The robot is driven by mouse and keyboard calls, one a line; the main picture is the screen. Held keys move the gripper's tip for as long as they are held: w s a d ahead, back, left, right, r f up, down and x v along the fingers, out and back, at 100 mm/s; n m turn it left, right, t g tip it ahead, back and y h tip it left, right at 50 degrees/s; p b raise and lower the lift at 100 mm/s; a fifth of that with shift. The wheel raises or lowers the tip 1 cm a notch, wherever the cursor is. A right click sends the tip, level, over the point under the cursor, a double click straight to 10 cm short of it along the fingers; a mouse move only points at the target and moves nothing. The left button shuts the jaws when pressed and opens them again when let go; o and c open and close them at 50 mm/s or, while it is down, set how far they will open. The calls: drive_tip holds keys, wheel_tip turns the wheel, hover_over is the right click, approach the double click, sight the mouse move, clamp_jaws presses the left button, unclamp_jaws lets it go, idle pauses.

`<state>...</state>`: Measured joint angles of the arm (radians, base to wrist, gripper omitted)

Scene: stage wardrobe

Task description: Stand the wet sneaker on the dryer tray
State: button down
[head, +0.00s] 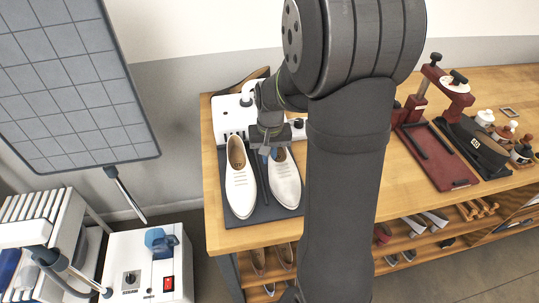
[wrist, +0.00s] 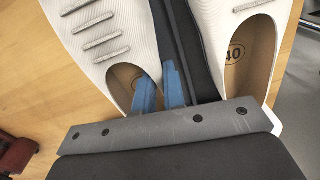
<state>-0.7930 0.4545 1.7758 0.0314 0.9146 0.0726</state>
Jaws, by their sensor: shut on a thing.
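Two white shoes with ridged laces lie side by side, toes toward the front, on a dark tray (head: 262,214) at the table's left end. In the head view, my gripper (head: 268,150) is at the heel of the right shoe (head: 286,184). In the wrist view, my gripper (wrist: 160,87) has blue fingertips, one inside the opening and one outside, shut on the side wall of that shoe (wrist: 100,30). The other shoe (head: 240,182) stands apart and is marked 40 inside in the wrist view (wrist: 262,20). I cannot tell which is wet.
A white dryer unit (head: 228,118) stands directly behind the shoes. A dark divider (wrist: 185,40) runs between them. A maroon press (head: 440,155) and small jars (head: 505,132) stand on the right. More shoes (head: 415,224) sit on the shelf below. A white machine (head: 145,265) stands at left.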

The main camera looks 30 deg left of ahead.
drive_tip(key=shift+f, duration=0.35)
idle(0.6)
drive_tip(key=c, duration=1.4)
unclamp_jaws()
drive_tip(key=shift+c, duration=0.2)
wheel_tip(320, 180, up, 18)
drive_tip(key=shift+w+d+f, duration=0.15)
drive_tip(key=shift+w+f, duration=0.05)
drive_tip(key=shift+f, duration=0.05)
drive_tip(key=shift+f, duration=0.1)
drive_tip(key=f, duration=1.7)
drive_tip(key=shift+s+f, duration=0.15)
drive_tip(key=shift+s, duration=0.05)
drive_tip(key=shift+a, duration=0.2)
